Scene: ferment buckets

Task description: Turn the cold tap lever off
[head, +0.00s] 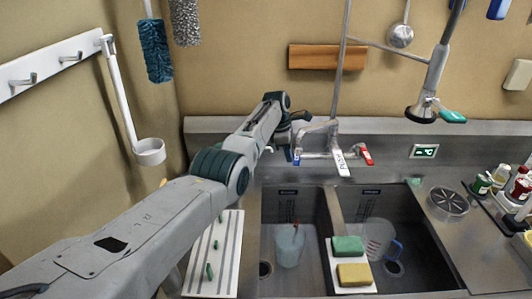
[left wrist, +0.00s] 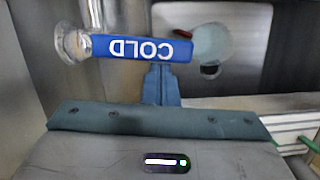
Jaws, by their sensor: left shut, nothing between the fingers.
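The cold tap lever is a blue bar marked COLD (left wrist: 145,50), lying crosswise in the left wrist view. Its pivot is at the metal fitting on the left. In the head view the blue lever (head: 297,156) shows small at the left end of the metal tap (head: 320,153). My left gripper (left wrist: 160,72) is shut and empty, its fingertips close to the lever's lower edge in the picture; I cannot tell if they touch. In the head view the left gripper (head: 288,148) is partly hidden by the wrist, just left of the lever. My right gripper is not in view.
The red lever (head: 366,154) is at the tap's right end. Below is a double sink with a translucent bucket (head: 290,246) in the left basin and a jug (head: 378,238) in the right. A green sponge (head: 347,246) and a yellow sponge (head: 354,274) lie on the divider.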

